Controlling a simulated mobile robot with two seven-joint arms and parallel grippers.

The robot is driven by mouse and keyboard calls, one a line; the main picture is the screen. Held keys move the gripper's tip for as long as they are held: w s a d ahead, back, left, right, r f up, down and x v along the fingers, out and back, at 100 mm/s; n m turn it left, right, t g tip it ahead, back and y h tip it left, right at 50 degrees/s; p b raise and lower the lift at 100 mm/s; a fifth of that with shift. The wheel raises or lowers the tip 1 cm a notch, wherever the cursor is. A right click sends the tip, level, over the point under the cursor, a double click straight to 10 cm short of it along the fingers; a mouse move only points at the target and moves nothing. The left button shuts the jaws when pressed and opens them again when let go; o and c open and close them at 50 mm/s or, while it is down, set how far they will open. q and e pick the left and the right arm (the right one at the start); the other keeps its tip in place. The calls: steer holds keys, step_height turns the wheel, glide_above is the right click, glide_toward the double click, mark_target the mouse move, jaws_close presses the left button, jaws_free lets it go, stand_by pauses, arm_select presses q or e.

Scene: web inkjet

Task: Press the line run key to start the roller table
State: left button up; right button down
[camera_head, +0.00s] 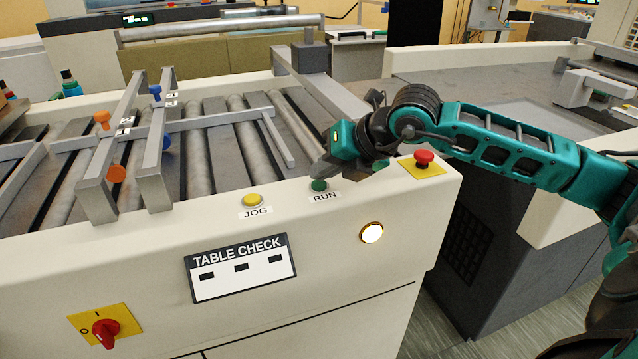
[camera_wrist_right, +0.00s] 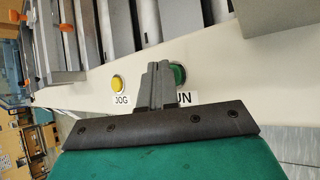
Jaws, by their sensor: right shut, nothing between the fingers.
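The green RUN key (camera_head: 319,186) sits on the cream ledge of the roller table (camera_head: 230,125), above its RUN label. It also shows in the right wrist view (camera_wrist_right: 178,74), partly hidden by my fingers. My right gripper (camera_head: 318,172) is shut and empty, its tips very close to the RUN key. In the wrist view the shut fingers (camera_wrist_right: 157,75) lie between the yellow JOG key (camera_wrist_right: 117,83) and the green key. I cannot tell whether they touch the green key. The JOG key (camera_head: 252,200) is left of RUN. My left gripper is not in view.
A red emergency stop (camera_head: 423,158) on a yellow plate stands right of RUN, under my right arm. A lit white lamp (camera_head: 371,232), a TABLE CHECK panel (camera_head: 241,268) and a red rotary switch (camera_head: 105,329) are on the front. Metal guide rails (camera_head: 150,165) cross the rollers at left.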

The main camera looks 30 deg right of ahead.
mark_target(325, 185)
steer(key=shift+f+b, duration=0.35)
steer(key=shift+b, duration=0.05)
stand_by(0.4)
steer(key=shift+r+p, duration=0.4)
steer(key=shift+r, duration=0.45)
steer(key=shift+r+p, duration=1.55)
steer(key=shift+r, duration=1.05)
steer(key=shift+f, duration=0.1)
